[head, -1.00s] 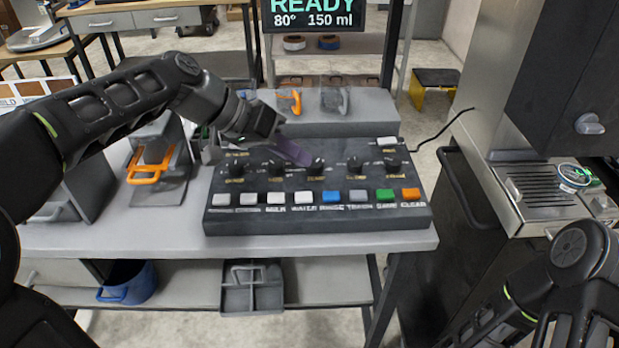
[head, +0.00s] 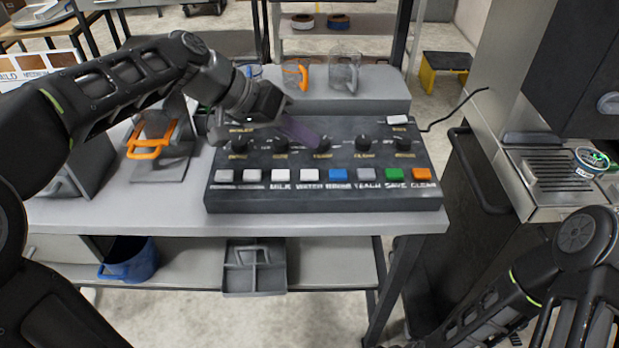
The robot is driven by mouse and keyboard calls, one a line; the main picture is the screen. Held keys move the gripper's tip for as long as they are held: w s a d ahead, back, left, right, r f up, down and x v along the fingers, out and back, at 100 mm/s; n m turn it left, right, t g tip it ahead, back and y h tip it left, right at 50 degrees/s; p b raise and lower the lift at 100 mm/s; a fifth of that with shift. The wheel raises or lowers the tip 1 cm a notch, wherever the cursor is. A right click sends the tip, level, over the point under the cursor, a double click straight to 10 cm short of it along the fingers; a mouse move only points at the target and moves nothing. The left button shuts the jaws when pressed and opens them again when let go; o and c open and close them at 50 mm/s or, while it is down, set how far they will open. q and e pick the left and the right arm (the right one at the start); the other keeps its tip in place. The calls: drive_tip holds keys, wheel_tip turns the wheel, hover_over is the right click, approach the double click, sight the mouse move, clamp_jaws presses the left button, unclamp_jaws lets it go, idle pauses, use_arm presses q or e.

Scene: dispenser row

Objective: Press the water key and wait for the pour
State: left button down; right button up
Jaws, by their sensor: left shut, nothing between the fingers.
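The dark control panel (head: 325,198) lies on the grey table with a row of keys along its front. The water key (head: 309,176) is white, between the white milk key (head: 280,176) and the blue rinse key (head: 338,176). My left gripper (head: 312,138) reaches in from the left over the panel. Its purple fingers are shut and empty, with the tips near the middle knob (head: 323,144), behind the water key in the picture. I cannot tell whether they touch the panel. My right arm shows at the lower right, its gripper outside the view.
A jug with an orange handle (head: 296,75) and a clear jug (head: 344,72) stand on the grey ledge behind the panel. An orange-handled holder (head: 150,140) stands left. A steel machine (head: 545,165) stands right, and a blue bucket (head: 130,262) sits below.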

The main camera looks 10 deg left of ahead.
sight(304, 174)
use_arm(q)
drive_tip(key=shift+f+b, duration=1.7)
drive_tip(key=shift+f, duration=0.85)
drive_tip(key=shift+f+b, duration=0.4)
drive_tip(key=shift+b, duration=0.1)
drive_tip(key=shift+f+b, duration=0.5)
drive_tip(key=shift+b, duration=0.05)
idle(0.5)
drive_tip(key=shift+r, duration=0.1)
drive_tip(key=shift+r+p, duration=0.65)
drive_tip(key=shift+r, duration=0.15)
